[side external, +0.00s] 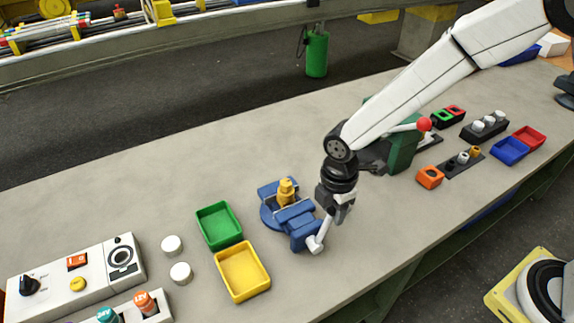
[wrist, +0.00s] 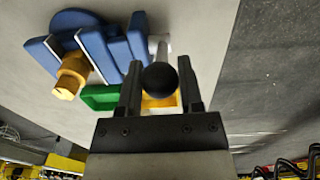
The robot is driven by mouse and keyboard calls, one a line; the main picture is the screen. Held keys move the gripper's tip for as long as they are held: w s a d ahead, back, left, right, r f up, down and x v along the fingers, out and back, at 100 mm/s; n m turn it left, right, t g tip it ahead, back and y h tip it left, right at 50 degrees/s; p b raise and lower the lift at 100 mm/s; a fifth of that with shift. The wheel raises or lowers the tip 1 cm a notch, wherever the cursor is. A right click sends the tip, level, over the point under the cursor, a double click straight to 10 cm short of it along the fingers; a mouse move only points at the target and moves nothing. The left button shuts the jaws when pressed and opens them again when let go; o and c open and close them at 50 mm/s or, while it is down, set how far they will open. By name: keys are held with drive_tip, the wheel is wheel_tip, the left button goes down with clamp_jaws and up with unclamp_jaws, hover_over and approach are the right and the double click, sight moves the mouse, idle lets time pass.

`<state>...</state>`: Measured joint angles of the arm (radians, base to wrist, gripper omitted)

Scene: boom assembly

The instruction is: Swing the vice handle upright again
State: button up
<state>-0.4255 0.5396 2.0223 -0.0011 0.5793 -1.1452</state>
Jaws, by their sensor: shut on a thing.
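The blue vice (side external: 296,216) stands on the bench and clamps a yellow-brass part (side external: 286,190). The vice also shows at the upper left of the wrist view (wrist: 98,48), with the brass part (wrist: 70,76). The pale vice handle (side external: 319,236) is at the vice's front right, leaning, with its lower end near the bench and its upper part hidden by my gripper (side external: 340,210). In the wrist view a dark ball end (wrist: 160,79) sits between my two fingers, with the pale bar of the handle beyond it. My gripper is shut on the handle.
A green tray (side external: 219,243) and a yellow tray (side external: 242,290) lie left of the vice. Two white round pieces (side external: 172,245) and a control panel (side external: 75,272) are farther left. A green machine with a red-knobbed lever (side external: 424,124) stands behind my arm. Bench in front of the vice is clear.

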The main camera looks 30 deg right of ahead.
drive_tip(key=shift+s+a+r, duration=0.1)
drive_tip(key=shift+a+r, duration=0.05)
drive_tip(key=shift+a, duration=0.65)
drive_tip(key=shift+a, duration=1.05)
drive_tip(key=o, duration=0.8)
drive_tip(key=shift+r, duration=0.1)
drive_tip(key=shift+r, duration=0.1)
drive_tip(key=shift+r, duration=3.95)
